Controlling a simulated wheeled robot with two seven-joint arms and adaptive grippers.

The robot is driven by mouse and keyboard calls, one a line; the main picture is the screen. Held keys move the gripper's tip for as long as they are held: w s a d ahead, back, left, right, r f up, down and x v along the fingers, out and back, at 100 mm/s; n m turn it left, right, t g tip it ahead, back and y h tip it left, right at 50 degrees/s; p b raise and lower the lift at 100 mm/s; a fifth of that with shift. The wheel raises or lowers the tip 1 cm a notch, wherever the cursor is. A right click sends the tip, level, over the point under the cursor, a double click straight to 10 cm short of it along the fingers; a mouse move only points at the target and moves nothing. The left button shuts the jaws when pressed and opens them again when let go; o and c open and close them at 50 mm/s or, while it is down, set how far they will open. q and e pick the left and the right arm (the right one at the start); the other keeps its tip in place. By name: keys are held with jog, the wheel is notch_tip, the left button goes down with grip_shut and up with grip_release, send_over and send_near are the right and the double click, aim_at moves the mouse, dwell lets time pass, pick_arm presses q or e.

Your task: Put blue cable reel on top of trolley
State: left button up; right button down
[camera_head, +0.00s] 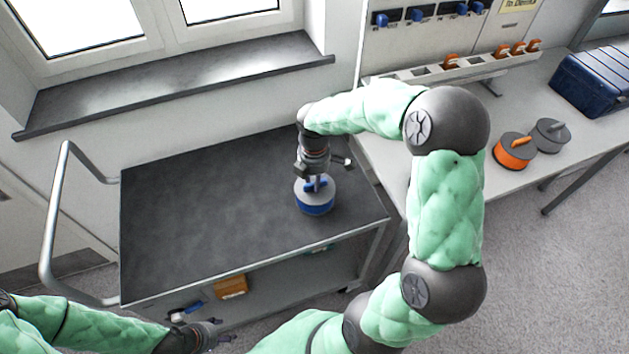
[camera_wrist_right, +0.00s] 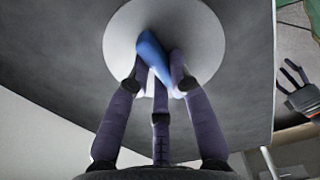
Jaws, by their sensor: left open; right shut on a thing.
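The blue cable reel (camera_head: 315,205) has a grey top disc and a blue handle. It is at the right part of the trolley's dark top (camera_head: 200,215); I cannot tell whether it touches the surface. My right gripper (camera_head: 317,182) comes from above and is shut on the reel's handle. In the right wrist view the fingers (camera_wrist_right: 160,85) close around the blue handle (camera_wrist_right: 153,55) over the grey disc (camera_wrist_right: 203,45). My left gripper (camera_head: 214,333) is open and empty, low in front of the trolley; it also shows in the right wrist view (camera_wrist_right: 292,78).
The trolley has a handle (camera_head: 55,225) at left and a lower shelf with a brown box (camera_head: 231,287). On the table at right are an orange reel (camera_head: 513,153), a grey reel (camera_head: 551,135) and a blue case (camera_head: 596,80). Most of the trolley top is clear.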

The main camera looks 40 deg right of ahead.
jog(key=c, duration=1.1)
grip_release()
jog(key=shift+f, duration=0.1)
notch_tip(320, 180, up, 12)
jog(key=p, duration=0.4)
jog(key=shift+r, duration=0.2)
